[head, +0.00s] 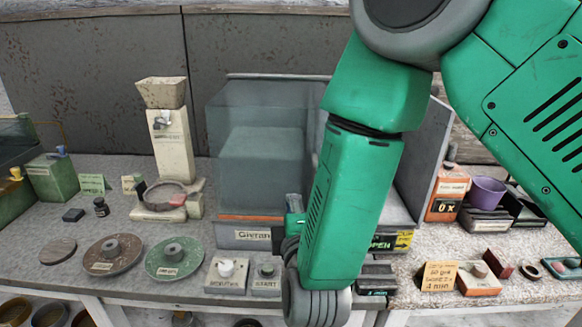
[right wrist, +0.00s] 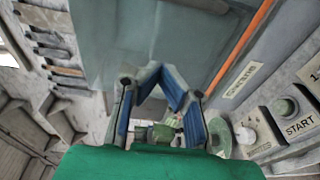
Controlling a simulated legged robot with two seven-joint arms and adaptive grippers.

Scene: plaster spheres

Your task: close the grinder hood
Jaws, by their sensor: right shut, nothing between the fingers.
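The grinder (head: 250,234) stands in the middle of the bench, with a grey see-through hood panel (head: 235,165) across its left front. A grey side panel (head: 428,160) stands at its right, and a green label there reads OPEN. My arm hides the middle of the grinder, so I cannot tell how far the hood covers the front. My right gripper (head: 293,205) is in front of the grinder, mostly behind my wrist. In the right wrist view, its blue-padded fingers (right wrist: 160,75) are shut and empty close to the grey panel; contact is unclear. My left gripper is not in view.
Discs (head: 174,258) lie at left, near a pale stand (head: 172,145). A purple cup (head: 487,192) and orange boxes stand at right.

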